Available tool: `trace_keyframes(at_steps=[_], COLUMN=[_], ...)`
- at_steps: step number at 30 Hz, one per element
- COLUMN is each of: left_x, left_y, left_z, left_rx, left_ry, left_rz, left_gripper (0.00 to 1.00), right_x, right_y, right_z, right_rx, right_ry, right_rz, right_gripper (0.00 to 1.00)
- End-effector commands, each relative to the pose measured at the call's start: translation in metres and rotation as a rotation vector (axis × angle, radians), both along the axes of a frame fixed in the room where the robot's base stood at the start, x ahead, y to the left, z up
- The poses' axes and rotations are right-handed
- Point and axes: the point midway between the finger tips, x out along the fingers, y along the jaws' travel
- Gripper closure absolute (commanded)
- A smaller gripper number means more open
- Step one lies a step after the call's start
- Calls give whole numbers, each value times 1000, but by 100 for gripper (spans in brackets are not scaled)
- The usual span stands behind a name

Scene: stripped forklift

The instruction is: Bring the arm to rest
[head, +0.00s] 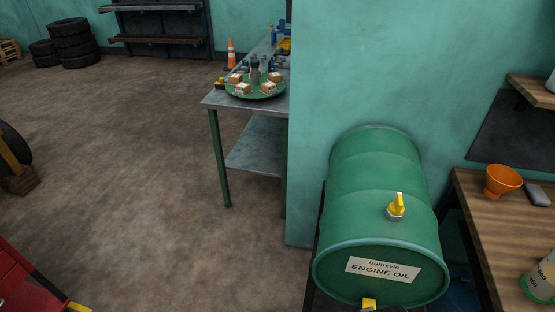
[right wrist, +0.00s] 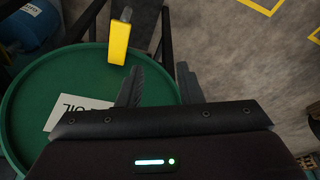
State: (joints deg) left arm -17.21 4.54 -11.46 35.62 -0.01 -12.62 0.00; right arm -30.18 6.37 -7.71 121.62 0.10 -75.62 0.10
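My right gripper (right wrist: 159,72) shows in the right wrist view, its two dark fingers apart with nothing held between them. It is over the green face of the engine oil drum (right wrist: 75,75), near the rim. A yellow handle (right wrist: 120,38) stands just past the left finger; I cannot tell whether they touch. In the head view the green drum (head: 378,220) lies on its side, labelled "ENGINE OIL". A yellow-handled valve (head: 397,207) is on its top, and a yellow part (head: 369,303) shows low on its front. Neither arm is in the head view.
A wooden bench (head: 480,215) at the right holds an orange funnel (head: 502,181) and a green-and-white container (head: 541,279). A metal table (head: 217,101) with a green tray (head: 230,91) stands behind the drum, left of the teal wall. The floor at left centre is clear.

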Motion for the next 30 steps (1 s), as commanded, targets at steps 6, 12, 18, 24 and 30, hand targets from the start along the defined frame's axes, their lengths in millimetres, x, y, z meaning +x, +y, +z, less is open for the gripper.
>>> trace_keyframes(at_steps=[6, 12, 18, 24, 30], left_x=[1, 1, 0, 0, 0], left_y=[0, 0, 0, 0, 1], left_z=[-31, -57, -80, -94, -96], left_rx=[0, 0, 0, 1, 1], left_ry=[-1, -1, -1, 1, 1], left_rz=[0, 0, 0, 0, 0], left_gripper=[63, 63, 63, 63, 63], right_x=[-17, -69, -148, -213, -234], right_y=[-1, -8, -22, -34, -39], right_z=[-155, -292, -399, -450, -460], right_rx=[-5, -11, -16, -20, -22], right_ry=[52, 98, 142, 167, 174], right_rz=[11, 21, 33, 39, 42], right_gripper=[67, 67, 67, 67, 67])
